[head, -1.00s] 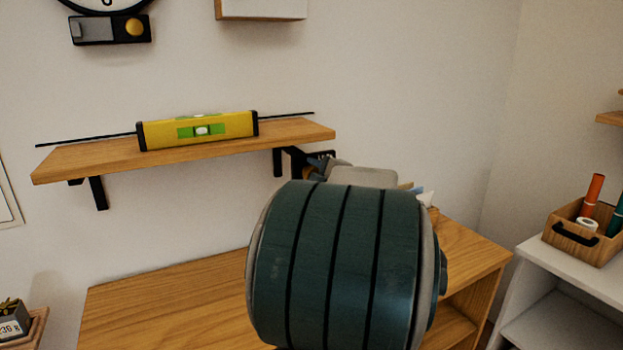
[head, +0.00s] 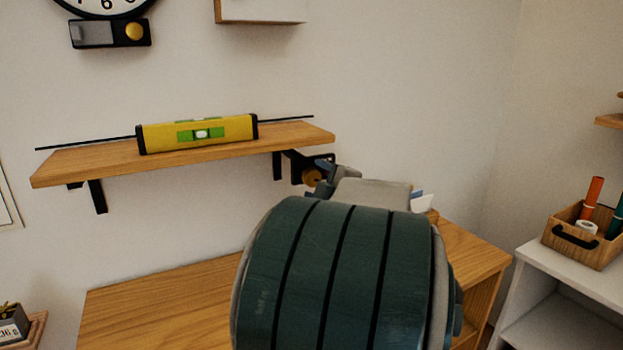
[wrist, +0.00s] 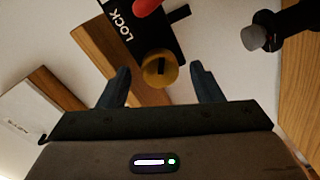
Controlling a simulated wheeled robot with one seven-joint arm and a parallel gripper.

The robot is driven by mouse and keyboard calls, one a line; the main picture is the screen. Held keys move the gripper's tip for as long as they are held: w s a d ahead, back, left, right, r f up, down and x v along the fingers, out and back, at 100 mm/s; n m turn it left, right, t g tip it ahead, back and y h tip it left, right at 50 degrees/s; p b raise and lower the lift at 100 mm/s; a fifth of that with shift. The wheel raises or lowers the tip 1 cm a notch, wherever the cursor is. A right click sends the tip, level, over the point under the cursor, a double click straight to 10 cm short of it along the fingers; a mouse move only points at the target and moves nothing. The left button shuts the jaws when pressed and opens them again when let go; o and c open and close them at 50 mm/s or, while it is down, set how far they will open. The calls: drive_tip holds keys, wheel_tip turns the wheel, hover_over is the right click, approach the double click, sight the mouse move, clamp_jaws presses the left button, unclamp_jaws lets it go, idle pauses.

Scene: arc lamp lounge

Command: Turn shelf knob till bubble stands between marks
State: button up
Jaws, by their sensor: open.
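A yellow spirit level (head: 165,138) lies on the wooden wall shelf (head: 90,165). Its bubble vial (head: 202,134) faces me, but it is too small to tell where the bubble stands against the marks. The round brass knob (head: 312,177) sits on a black plate under the shelf's right end, partly covered by my gripper (head: 328,180). In the wrist view, the slotted knob (wrist: 158,70) shows between the two fingertips of my open gripper (wrist: 160,68), with a gap at each side. The black plate beside it reads LOCK (wrist: 118,24).
A red-tipped part (wrist: 145,6) and a black bar (wrist: 179,14) stand close to the knob in the wrist view. A wooden cabinet (head: 150,300) is below the shelf. A wooden caddy (head: 575,240) stands on a white unit at right. Wall space right of the shelf is clear.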

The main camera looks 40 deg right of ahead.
drive_tip(key=v, duration=1)
drive_tip(key=shift+s, duration=0.3)
drive_tip(key=shift+w+p, duration=0.1)
drive_tip(key=shift+p, duration=0.2)
drive_tip(key=w+a+m+g+h+p, duration=0.1)
drive_tip(key=w+a+m+g+p, duration=0.55)
drive_tip(key=w+a+m, duration=0.3)
drive_tip(key=s+a+f+g+y+p, duration=0.2)
drive_tip(key=s+a, duration=0.1)
drive_tip(key=a, duration=0.5)
drive_tip(key=s+a+f+g+y+p, duration=0.2)
drive_tip(key=s+a+g, duration=0.1)
drive_tip(key=a, duration=0.5)
drive_tip(key=s+a+f+m+g+y+p, duration=0.1)
drive_tip(key=s+a+f+g+y+p, duration=0.1)
drive_tip(key=s+a, duration=0.3)
drive_tip(key=a+f, duration=0.1)
drive_tip(key=a, duration=0.1)
drive_tip(key=shift+a, duration=0.4)
drive_tip(key=shift+g, duration=0.25)
